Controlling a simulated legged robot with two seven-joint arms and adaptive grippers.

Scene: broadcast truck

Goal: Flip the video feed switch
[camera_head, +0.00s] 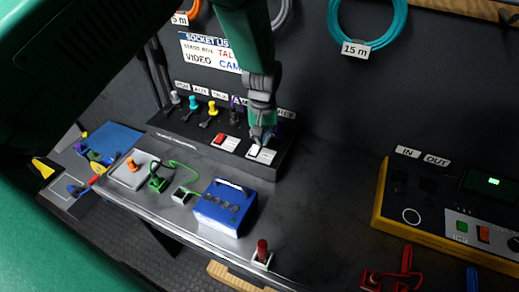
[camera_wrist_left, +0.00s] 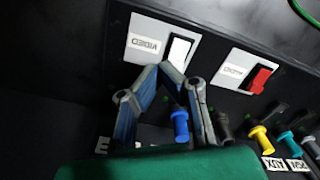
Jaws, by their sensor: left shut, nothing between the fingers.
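The video switch is a white rocker on a white plate in the black panel. In the left wrist view the rocker (camera_wrist_left: 180,52) sits beside an upside-down VIDEO label (camera_wrist_left: 148,45). In the head view the white switch (camera_head: 253,151) is at the panel's right part. My left gripper (camera_head: 260,138) reaches down from above, its tips right at this switch. In the left wrist view the shut fingertips (camera_wrist_left: 168,72) are at the rocker's lower edge; I cannot tell whether they touch it. The gripper is empty. My right gripper is not in view.
A red rocker switch (camera_head: 219,139) is beside the white one. Several coloured plugs (camera_head: 194,103) stand further left along the panel. A blue box (camera_head: 225,206) is on the desk in front. A yellow-edged console (camera_head: 450,205) is at right, with clear desk between.

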